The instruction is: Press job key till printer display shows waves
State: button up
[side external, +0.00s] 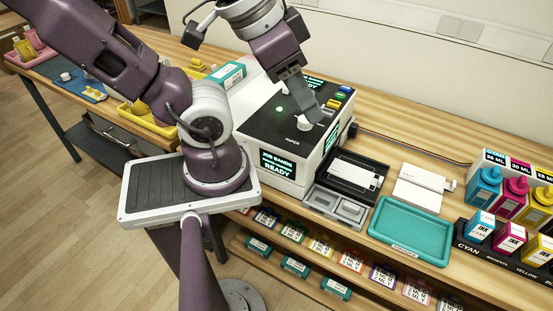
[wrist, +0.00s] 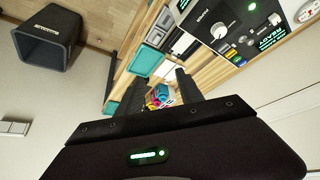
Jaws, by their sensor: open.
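The printer (side external: 262,127) is a white box with a black top. Its front display (side external: 278,164) reads "JOB BANDS" and "READY" in green, with no waves; another lit display (side external: 331,138) is on its right side. I cannot read which is the job key. A white knob (side external: 304,124) and a lit green button (side external: 281,109) are on top. My gripper (side external: 314,112) is above the printer top, open and empty; its fingers show in the wrist view (wrist: 160,88).
A paper tray (side external: 345,180) and a teal tray (side external: 408,232) lie right of the printer. Ink bottles (side external: 484,187) and ink boxes stand at far right. A teal box (side external: 226,75) and yellow bins are behind at left. A dark bin (wrist: 48,38) stands on the floor.

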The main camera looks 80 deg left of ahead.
grip_shut()
dwell(1.7)
